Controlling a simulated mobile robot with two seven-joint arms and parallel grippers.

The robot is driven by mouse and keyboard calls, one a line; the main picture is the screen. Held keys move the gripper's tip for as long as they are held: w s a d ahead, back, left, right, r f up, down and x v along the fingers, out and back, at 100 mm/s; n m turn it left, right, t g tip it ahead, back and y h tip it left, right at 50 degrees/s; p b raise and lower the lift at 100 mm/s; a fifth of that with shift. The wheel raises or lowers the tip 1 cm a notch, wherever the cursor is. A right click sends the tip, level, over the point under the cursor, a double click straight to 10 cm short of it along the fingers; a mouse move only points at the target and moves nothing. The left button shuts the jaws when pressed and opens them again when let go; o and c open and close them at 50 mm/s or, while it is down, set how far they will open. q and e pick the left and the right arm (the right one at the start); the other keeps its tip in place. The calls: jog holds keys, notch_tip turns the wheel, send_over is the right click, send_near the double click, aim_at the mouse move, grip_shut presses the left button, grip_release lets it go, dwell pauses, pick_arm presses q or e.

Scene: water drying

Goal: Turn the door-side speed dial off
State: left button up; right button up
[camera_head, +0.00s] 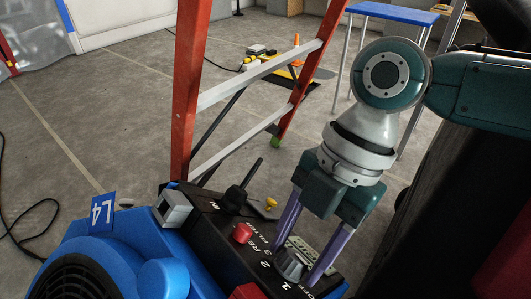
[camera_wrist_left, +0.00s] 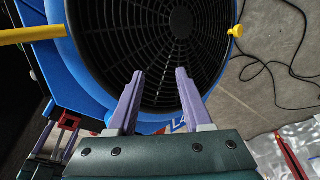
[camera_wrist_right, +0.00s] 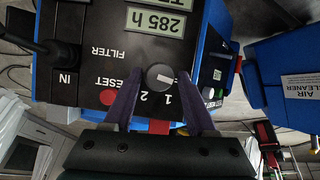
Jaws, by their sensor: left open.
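A grey speed dial (camera_head: 290,263) sits on the black control panel of a blue machine, with several position numbers beside it. In the right wrist view the dial (camera_wrist_right: 160,77) has a pale pointer mark toward the right; numbers 1 and 2 are printed below it. My right gripper (camera_head: 295,261) is open, its purple fingers on either side of the dial, with small gaps visible in the right wrist view. My left gripper (camera_wrist_left: 155,74) is open and empty in front of a round black grille (camera_wrist_left: 135,45); it does not show in the head view.
An orange ladder (camera_head: 187,95) rises just behind. A second blue machine labelled air cleaner (camera_wrist_right: 290,70) stands at right in the right wrist view. Cables lie on the floor.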

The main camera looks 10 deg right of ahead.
grip_shut()
jog(key=shift+s+n, duration=0.1)
jog(key=shift+n, duration=0.3)
jog(key=shift+n+t+y, duration=0.3)
jog(key=shift+n+t, duration=0.1)
jog(key=shift+n, duration=0.2)
jog(key=shift+o, duration=1.8)
grip_release()
jog(key=p+v, duration=0.4)
jog(key=v, duration=0.6)
